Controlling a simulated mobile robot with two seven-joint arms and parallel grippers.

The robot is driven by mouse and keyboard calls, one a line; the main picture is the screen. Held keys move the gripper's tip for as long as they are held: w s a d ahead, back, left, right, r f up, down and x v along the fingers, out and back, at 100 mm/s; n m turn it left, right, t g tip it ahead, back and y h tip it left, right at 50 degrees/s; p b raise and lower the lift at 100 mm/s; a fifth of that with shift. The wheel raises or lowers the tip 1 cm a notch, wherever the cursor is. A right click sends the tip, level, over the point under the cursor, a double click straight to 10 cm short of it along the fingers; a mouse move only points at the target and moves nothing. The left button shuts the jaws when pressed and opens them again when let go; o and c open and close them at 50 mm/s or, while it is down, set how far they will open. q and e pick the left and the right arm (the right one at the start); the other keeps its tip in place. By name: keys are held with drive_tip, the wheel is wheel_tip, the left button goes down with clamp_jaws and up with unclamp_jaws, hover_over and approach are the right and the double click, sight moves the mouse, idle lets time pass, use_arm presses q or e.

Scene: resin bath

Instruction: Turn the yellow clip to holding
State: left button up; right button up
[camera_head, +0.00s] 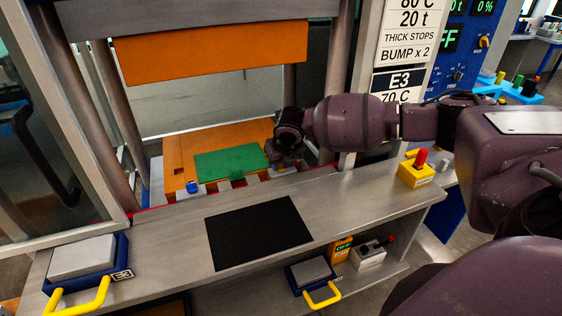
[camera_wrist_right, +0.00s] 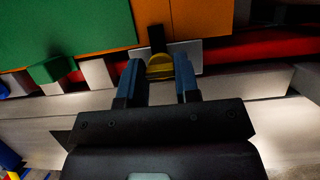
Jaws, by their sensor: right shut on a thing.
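The yellow clip (camera_wrist_right: 159,68) sits at the front edge of the orange platen (camera_head: 177,150), on a pale block, with a dark bar behind it. My right gripper (camera_wrist_right: 160,78) has its two blue fingers around the yellow clip and is shut on it. In the head view my right gripper (camera_head: 284,163) reaches in from the right at the platen's front right corner and hides most of the clip. My left gripper is in neither view.
A green plate (camera_head: 232,160) lies on the platen. A green clip (camera_wrist_right: 54,69) and a blue clip (camera_head: 192,187) stand along the same edge, left of my gripper. An orange upper platen (camera_head: 212,55) hangs above. The steel shelf in front holds a black mat (camera_head: 258,233).

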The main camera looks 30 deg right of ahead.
idle(0.4)
drive_tip(key=o, duration=0.9)
drive_tip(key=v, duration=1)
drive_tip(key=shift+s+r+b, duration=0.25)
drive_tip(key=shift+r+b, duration=0.1)
